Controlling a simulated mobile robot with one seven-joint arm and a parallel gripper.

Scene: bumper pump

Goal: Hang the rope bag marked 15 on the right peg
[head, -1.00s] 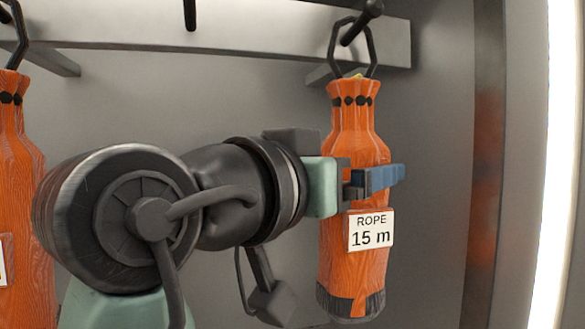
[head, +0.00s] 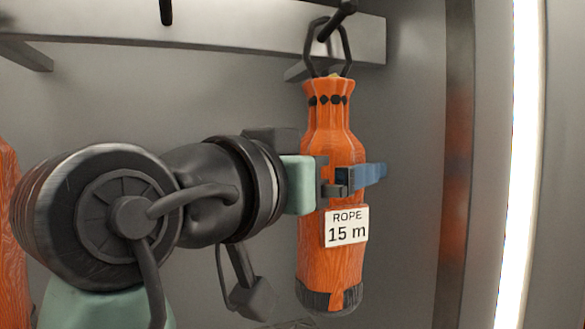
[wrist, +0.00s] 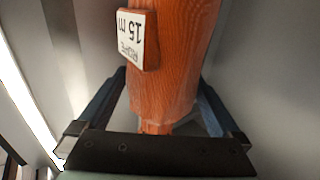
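The orange rope bag marked 15 m (head: 331,262) hangs upright at the right. Its dark loop (head: 309,50) appears to be around the right peg (head: 337,22), though the exact contact is too small to tell. My gripper (head: 362,177) is at the bag's upper body, above the label. In the wrist view the bag (wrist: 172,70) lies between the two blue fingers (wrist: 163,98), with its label upside down at the upper left. The fingertips are partly hidden by the bag, and I cannot tell whether they press on it or stand just clear.
A pale rail (head: 230,25) carries the pegs; another dark peg (head: 166,12) sits farther left. Part of another orange bag (head: 12,240) shows at the left edge. A wall post (head: 455,150) and a bright light strip (head: 520,150) stand to the right.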

